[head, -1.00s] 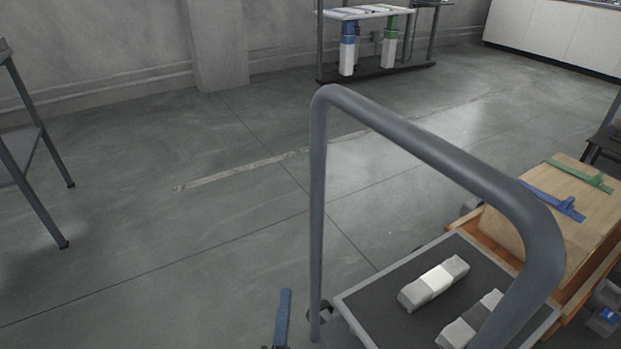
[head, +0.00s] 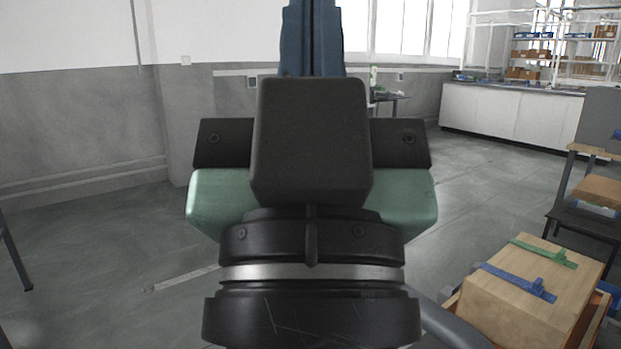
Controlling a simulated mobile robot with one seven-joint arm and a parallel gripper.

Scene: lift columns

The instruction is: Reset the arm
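My gripper (head: 312,60) fills the middle of the head view, seen close up from behind. It has a round black wrist with a silver ring, a black block, green side parts and a dark blue part reaching up past the top edge. The fingertips are not clearly visible, so I cannot tell whether it is open or shut. No held object shows.
A wooden box (head: 506,312) with a green and a blue handle stands at lower right. A grey cart rail (head: 452,325) shows beside my wrist. Dark shelving (head: 585,222) stands at far right, a white counter (head: 505,118) behind. Floor at left is mostly clear.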

